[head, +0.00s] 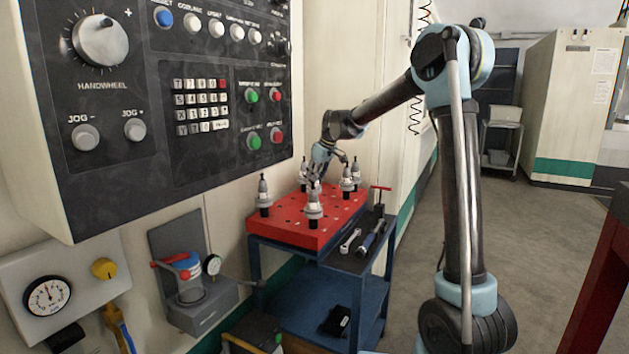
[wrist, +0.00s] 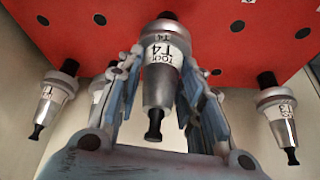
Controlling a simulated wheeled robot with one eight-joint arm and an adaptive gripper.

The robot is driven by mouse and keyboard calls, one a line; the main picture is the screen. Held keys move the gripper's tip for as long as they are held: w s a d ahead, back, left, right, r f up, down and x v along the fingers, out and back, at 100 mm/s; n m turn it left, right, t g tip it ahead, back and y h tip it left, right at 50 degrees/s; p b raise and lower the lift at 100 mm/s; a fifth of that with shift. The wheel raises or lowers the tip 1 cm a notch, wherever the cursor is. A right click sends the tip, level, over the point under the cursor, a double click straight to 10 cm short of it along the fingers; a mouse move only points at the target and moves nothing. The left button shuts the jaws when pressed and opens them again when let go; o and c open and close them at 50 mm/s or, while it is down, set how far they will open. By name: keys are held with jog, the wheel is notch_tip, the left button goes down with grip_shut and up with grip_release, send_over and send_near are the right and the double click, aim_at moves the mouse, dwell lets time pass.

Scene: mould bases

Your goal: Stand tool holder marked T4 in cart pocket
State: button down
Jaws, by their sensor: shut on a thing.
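My gripper (wrist: 160,100) is shut on the tool holder marked T4 (wrist: 158,85), a grey metal holder with a white label and dark ends. One finger lies on each side of it in the wrist view. In the head view my gripper (head: 320,168) is above the red pocket block (head: 275,226) on top of the cart, and its fingers hide much of the held holder. The block also fills the top of the wrist view (wrist: 110,45), with dark round pockets. I cannot tell whether T4 is in a pocket or above one.
Other holders surround mine: one marked T3 (wrist: 277,108) at right, one at left (wrist: 54,98). In the head view, holders stand at front left (head: 263,197), front (head: 313,208) and right (head: 346,178). The control panel (head: 180,110) is at left; tools (head: 372,238) lie beside the block.

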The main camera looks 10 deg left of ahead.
jog(key=c, duration=1)
grip_release()
jog(key=shift+f, duration=0.1)
jog(key=v, duration=1.2)
jog(key=s+d+f+m+h, duration=0.1)
jog(key=s+d, duration=0.3)
jog(key=d, duration=0.2)
jog(key=s+d+f+m, duration=0.1)
jog(key=s+d+m, duration=0.1)
jog(key=s+d, duration=0.3)
jog(key=s+d+f+m+h, duration=0.1)
jog(key=s+d+f+m, duration=0.25)
jog(key=s+d, duration=0.7)
jog(key=s+d+f+m+h, duration=0.1)
jog(key=s+d+f+m, duration=0.1)
jog(key=s+d+f, duration=0.5)
jog(key=s+d+f+m+h, duration=0.1)
jog(key=s+d+f+m, duration=0.2)
jog(key=s+d+f, duration=0.5)
jog(key=s+f, duration=0.4)
jog(key=s, duration=0.2)
jog(key=shift+f, duration=0.35)
